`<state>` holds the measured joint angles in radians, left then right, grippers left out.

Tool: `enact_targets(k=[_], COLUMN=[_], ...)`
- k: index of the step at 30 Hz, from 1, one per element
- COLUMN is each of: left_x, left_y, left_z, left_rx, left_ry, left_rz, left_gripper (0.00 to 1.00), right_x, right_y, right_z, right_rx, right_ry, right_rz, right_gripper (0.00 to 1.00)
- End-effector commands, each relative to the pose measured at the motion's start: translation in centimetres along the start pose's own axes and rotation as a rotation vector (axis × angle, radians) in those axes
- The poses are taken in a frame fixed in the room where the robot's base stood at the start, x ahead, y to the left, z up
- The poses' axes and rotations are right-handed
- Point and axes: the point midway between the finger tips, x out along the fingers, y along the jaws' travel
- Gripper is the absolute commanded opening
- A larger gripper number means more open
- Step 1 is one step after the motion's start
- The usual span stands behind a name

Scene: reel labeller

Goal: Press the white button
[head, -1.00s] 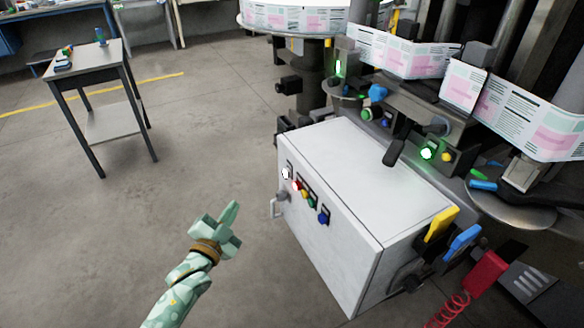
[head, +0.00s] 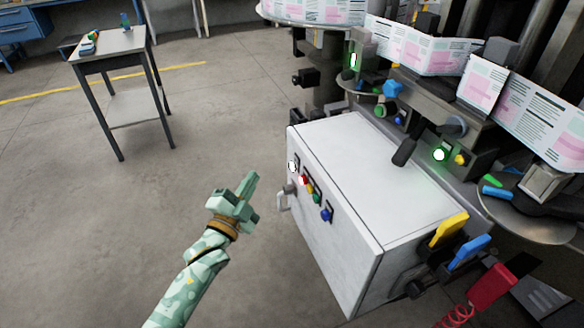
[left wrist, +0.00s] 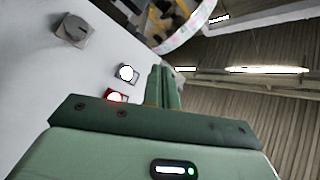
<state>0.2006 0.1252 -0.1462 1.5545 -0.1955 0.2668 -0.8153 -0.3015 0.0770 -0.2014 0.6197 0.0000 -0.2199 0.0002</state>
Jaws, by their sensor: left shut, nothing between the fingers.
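The white button (head: 292,165) is at the upper left end of the button row on the front of the white cabinet (head: 345,250). In the left wrist view the white button (left wrist: 126,73) shows bright and round in a dark frame, left of the fingers. My left gripper (head: 251,177) is green, shut and empty. In the head view it is left of the button, with a visible gap between them. The left wrist view shows its closed fingers (left wrist: 165,86) pointing past the panel. My right gripper is not in view.
A red button (head: 303,181), a green one (head: 317,197) and a blue one (head: 326,214) sit beside the white button. A grey handle (head: 283,199) sticks out from the cabinet front below. A small table (head: 112,43) stands far left. The floor between is clear.

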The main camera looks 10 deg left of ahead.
Motion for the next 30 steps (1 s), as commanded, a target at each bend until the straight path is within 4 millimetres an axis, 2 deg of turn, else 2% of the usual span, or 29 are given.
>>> enact_targets(k=[6,12,19,30], left_x=[2.2,3.8,4.6,4.6], left_y=[2.0,3.0,3.4,3.4], left_z=[-1.4,-2.7,-3.3,-3.4], left_rx=[-0.003,-0.002,-0.001,0.0], left_ry=[-0.002,-0.001,0.0,0.0], left_rz=[0.001,0.0,0.0,0.0], left_gripper=[0.0,0.0,0.0,0.0], right_x=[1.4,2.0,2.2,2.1], right_y=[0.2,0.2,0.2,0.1], right_z=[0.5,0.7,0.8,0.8], right_rx=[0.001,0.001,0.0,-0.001], right_ry=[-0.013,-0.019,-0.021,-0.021], right_rz=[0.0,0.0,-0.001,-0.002], right_gripper=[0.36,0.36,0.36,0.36])
